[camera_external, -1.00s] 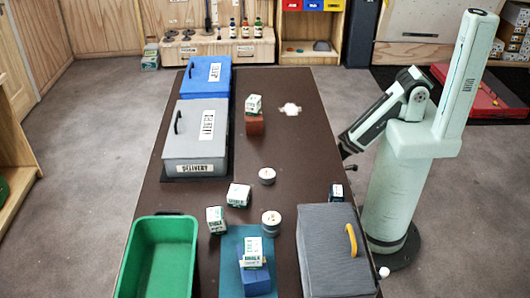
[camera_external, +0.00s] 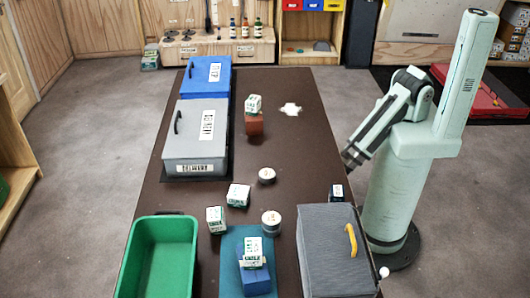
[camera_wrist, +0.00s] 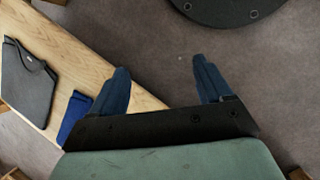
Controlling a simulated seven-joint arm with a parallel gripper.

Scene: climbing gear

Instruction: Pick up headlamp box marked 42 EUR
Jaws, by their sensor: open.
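Several small white boxes with green print are on the dark table. One box (camera_external: 254,103) sits on a red-brown block, one (camera_external: 238,195) lies mid-table, and another (camera_external: 216,219) stands near the green bin. At least one more box (camera_external: 253,246) is on a blue block at the front. The print is too small to tell which is marked 42 EUR. My gripper (camera_external: 352,158) is beyond the table's right edge, apart from every box. In the wrist view its two fingers (camera_wrist: 160,70) are spread with nothing between them, and no box shows there.
Two round tins (camera_external: 267,175) (camera_external: 271,222), a green bin (camera_external: 160,255), and grey (camera_external: 195,140) and blue (camera_external: 207,76) cases are also there. The table's back right is mostly clear.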

